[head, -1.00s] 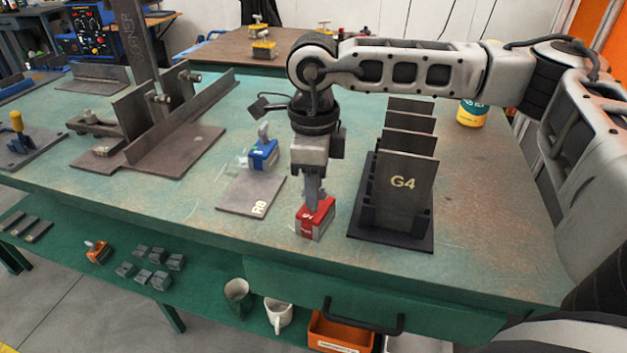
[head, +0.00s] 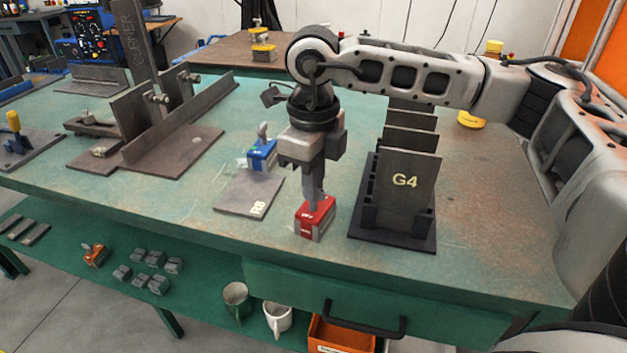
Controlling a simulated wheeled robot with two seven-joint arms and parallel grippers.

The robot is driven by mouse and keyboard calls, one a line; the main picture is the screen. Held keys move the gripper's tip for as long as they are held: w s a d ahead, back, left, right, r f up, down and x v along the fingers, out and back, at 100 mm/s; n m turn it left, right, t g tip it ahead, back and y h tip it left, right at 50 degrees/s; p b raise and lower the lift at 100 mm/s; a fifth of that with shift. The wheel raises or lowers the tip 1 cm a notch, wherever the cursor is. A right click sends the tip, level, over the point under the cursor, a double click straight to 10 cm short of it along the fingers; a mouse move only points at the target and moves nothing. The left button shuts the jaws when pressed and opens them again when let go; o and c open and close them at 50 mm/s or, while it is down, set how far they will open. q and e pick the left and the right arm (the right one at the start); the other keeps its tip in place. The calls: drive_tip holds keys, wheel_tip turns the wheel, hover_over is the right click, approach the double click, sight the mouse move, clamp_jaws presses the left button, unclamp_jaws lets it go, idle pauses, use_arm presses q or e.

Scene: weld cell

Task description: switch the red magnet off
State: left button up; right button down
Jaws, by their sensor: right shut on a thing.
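The red magnet (head: 315,220) is a small red block with grey sides, standing on the green table near its front edge. My right gripper (head: 315,200) points down at it from above, its fingers at the magnet's top. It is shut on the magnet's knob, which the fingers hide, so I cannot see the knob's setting. My left gripper is not in view.
A dark rack (head: 392,238) holding upright plates, the front one marked G4 (head: 405,188), stands close on the right. The table front (head: 150,205) is clear.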

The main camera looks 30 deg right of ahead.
drive_tip(key=c, duration=1.5)
unclamp_jaws()
drive_tip(key=shift+r, duration=0.1)
use_arm(q)
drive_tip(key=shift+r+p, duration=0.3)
drive_tip(key=shift+p, duration=0.8)
use_arm(e)
wheel_tip(320, 180, up, 16)
drive_tip(key=shift+f, duration=0.1)
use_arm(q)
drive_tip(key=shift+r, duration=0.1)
